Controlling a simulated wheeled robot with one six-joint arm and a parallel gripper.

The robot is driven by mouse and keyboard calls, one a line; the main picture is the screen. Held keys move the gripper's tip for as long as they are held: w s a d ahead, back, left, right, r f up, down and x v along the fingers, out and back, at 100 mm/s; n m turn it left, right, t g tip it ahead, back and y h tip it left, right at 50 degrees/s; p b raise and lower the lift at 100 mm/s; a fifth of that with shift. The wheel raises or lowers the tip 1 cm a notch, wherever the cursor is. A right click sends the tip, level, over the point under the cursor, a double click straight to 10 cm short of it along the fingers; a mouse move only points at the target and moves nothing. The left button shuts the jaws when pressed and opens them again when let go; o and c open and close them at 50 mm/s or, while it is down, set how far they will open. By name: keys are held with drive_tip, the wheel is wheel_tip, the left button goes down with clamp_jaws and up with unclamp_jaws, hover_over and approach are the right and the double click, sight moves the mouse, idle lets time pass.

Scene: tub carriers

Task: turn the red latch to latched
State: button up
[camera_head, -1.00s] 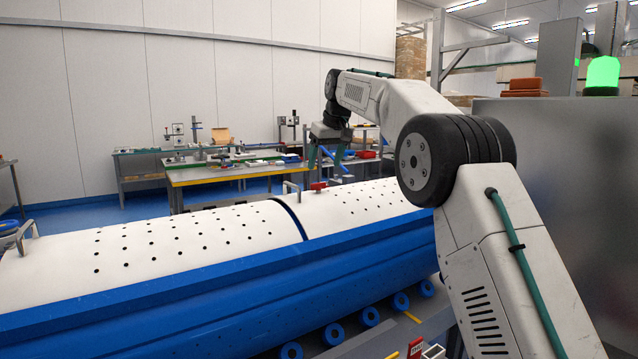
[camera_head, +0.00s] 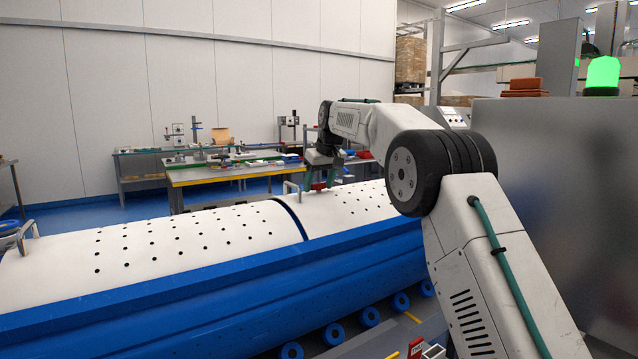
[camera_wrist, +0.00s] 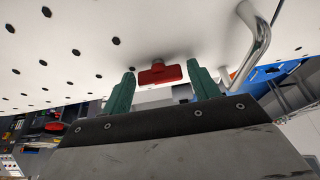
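The red latch (camera_wrist: 159,74) is a small red bar on the white perforated tub cover (camera_wrist: 98,40). In the wrist view it lies just beyond and between the two green fingertips of my gripper (camera_wrist: 162,84). The fingers are apart, with a visible gap on each side of the latch. In the head view my gripper (camera_head: 319,188) is down over the cover at the latch (camera_head: 318,186), which it partly hides. I cannot tell whether the fingers straddle the latch in depth.
A metal handle (camera_wrist: 256,45) rises from the cover just right of the latch in the wrist view. The blue tub (camera_head: 200,310) runs below the cover. A grey metal cabinet (camera_head: 570,190) stands at the right. Workbenches (camera_head: 235,173) stand behind.

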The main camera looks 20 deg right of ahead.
drive_tip(key=shift+a, duration=0.1)
drive_tip(key=c, duration=0.6)
drive_tip(key=shift+m, duration=0.3)
drive_tip(key=m+h, duration=0.1)
drive_tip(key=m, duration=0.1)
drive_tip(key=shift+m, duration=0.3)
drive_tip(key=m+h, duration=0.2)
drive_tip(key=m, duration=0.2)
drive_tip(key=shift+a+m, duration=0.15)
drive_tip(key=shift+m, duration=0.15)
drive_tip(key=m+h, duration=0.1)
drive_tip(key=m, duration=0.2)
drive_tip(key=shift+g, duration=0.4)
drive_tip(key=shift+w+a+m+g+h, duration=0.1)
drive_tip(key=shift+m+g+h, duration=0.45)
drive_tip(key=shift+m, duration=1.45)
drive_tip(key=o, duration=1)
